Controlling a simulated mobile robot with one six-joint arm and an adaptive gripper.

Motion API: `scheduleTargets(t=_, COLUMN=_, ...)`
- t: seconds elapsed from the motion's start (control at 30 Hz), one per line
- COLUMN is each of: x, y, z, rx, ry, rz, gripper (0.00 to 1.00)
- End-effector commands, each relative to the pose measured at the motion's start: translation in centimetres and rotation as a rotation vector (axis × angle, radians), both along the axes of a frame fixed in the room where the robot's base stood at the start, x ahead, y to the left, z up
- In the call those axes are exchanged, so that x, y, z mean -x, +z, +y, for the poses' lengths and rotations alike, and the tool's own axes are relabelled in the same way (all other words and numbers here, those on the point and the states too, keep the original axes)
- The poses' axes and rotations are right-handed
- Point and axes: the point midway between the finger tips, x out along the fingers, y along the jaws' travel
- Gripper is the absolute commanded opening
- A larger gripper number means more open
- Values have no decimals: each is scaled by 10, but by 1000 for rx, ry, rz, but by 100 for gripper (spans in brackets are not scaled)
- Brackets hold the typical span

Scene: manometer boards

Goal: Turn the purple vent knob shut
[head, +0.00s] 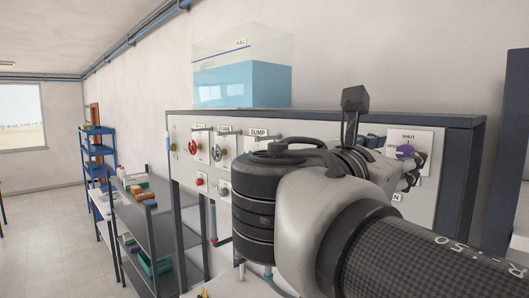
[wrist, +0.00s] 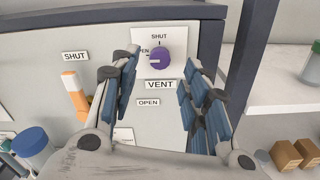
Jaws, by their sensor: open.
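The purple vent knob (wrist: 160,60) sits on a white plate (wrist: 179,37) on the grey board, above a VENT label. SHUT is printed above the knob and OPEN to its left, partly covered by my left finger. A white mark on the knob points left, toward OPEN. My gripper (wrist: 167,82) is open and empty, with its blue-padded fingers spread to either side below the knob, apart from it as far as I can tell. In the head view the knob (head: 405,151) shows just beyond my gripper (head: 411,176).
An orange-and-white lever (wrist: 75,94) between SHUT and OPEN labels is left of my fingers. A white shelf with brown boxes (wrist: 287,155) stands right of the board. A clear tank of blue liquid (head: 242,82) tops the board; a grey rack (head: 155,212) stands left.

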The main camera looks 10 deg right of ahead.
Motion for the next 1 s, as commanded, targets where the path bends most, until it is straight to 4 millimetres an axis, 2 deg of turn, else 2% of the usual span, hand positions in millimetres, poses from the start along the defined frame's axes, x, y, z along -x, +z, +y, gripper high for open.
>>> scheduleTargets(t=0.03, x=-4, y=0, z=-8, rx=0, ry=-6, rz=1, gripper=42)
scheduleTargets(t=0.23, x=-18, y=0, z=-24, rx=0, ry=-3, rz=0, gripper=42)
scheduleTargets(t=0.63, x=-22, y=0, z=-28, rx=-1, ry=0, rz=1, gripper=42)
scheduleTargets(t=1.0, x=-22, y=0, z=-28, rx=-1, ry=0, rz=1, gripper=18)
